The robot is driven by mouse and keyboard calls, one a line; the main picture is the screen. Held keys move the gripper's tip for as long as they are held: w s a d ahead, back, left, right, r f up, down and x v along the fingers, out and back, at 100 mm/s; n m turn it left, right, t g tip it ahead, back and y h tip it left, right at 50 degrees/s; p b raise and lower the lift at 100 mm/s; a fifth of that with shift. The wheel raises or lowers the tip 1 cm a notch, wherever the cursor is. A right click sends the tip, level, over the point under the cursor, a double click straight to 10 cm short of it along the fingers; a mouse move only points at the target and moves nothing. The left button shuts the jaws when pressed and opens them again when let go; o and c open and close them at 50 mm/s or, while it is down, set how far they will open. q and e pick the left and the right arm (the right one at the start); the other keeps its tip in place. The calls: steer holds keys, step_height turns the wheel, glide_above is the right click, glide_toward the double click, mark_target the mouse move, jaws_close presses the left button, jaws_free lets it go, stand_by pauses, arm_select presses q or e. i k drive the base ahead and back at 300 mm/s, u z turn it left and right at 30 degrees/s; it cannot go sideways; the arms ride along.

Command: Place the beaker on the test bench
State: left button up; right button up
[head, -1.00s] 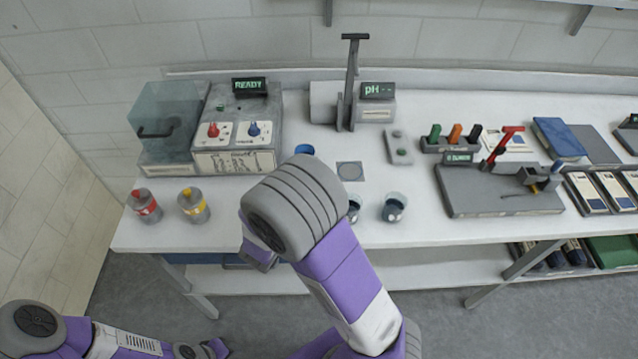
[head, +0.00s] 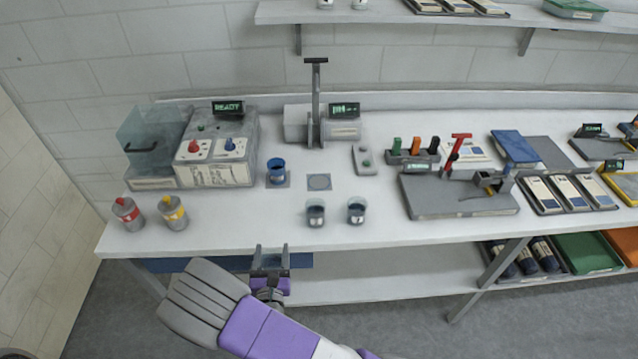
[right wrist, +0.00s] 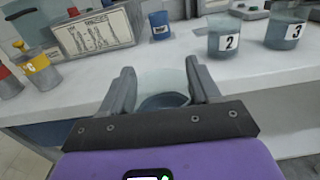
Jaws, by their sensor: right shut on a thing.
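My right gripper (head: 270,262) is just in front of the bench's front edge, near the left part of the bench. In the right wrist view, its two fingers (right wrist: 158,95) are shut around a clear beaker (right wrist: 162,82) with dark contents. The held beaker is hard to make out in the head view. The white test bench (head: 225,222) lies beyond the gripper. Two more beakers stand on it: one (head: 316,213) marked 2 and one (head: 356,211) marked 3 in the right wrist view. My left gripper is out of view.
A blue cup (head: 277,168) stands on a small pad, beside an empty square pad (head: 319,182). Red-capped (head: 127,214) and yellow-capped (head: 174,213) bottles stand at left. The ozone machine (head: 215,152) is behind. The bench front between the yellow bottle and beaker 2 is clear.

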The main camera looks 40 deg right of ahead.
mark_target(319, 182)
steer(key=u, duration=1.35)
steer(key=k, duration=1.05)
steer(key=z, duration=1.35)
steer(key=i, duration=0.5)
